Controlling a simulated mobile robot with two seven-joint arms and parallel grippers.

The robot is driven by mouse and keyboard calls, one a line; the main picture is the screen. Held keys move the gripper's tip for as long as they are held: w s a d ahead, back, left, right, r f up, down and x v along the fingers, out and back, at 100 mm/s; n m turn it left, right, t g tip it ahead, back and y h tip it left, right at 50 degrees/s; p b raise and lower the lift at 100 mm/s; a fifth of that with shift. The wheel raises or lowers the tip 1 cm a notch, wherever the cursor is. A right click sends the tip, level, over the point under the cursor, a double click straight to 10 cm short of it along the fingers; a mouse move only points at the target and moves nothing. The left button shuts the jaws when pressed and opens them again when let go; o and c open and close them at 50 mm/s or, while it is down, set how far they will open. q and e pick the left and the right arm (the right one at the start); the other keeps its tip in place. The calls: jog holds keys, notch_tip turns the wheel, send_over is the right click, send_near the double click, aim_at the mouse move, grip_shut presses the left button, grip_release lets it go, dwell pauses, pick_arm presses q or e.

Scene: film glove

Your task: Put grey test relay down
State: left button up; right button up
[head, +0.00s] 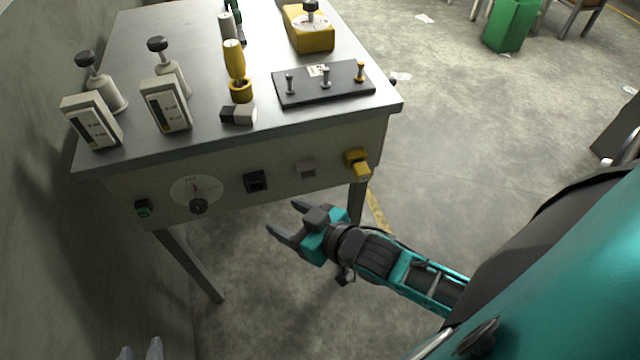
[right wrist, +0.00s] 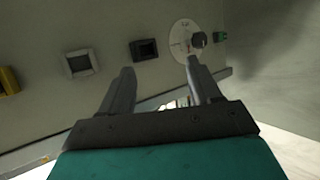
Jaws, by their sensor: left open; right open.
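A small block with a black end and a light grey end (head: 238,114) lies on the bench top near its front edge; it looks like the grey test relay, though I cannot read any label. My right gripper (head: 285,218) is open and empty, below and in front of the bench's front panel. In the right wrist view its two fingers (right wrist: 160,70) are apart with nothing between them. Two grey fingertips of my left gripper (head: 140,352) show at the bottom edge; they are apart, and the rest is out of frame.
The bench (head: 180,50) also carries two white meter boxes (head: 166,105), a yellow-handled tool (head: 234,60), a black plate with posts (head: 323,85) and a yellow box (head: 309,32). The front panel holds a dial (head: 196,189), a black socket (head: 255,181), a grey socket (head: 305,168) and a yellow fitting (head: 358,163).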

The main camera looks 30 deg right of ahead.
jog(key=s+d+f+m+g+h, duration=0.1)
jog(key=s+d+f+g+h, duration=0.1)
jog(key=s+f, duration=0.3)
jog(key=shift+s+f, duration=0.15)
jog(key=shift+s, duration=0.7)
dwell(0.3)
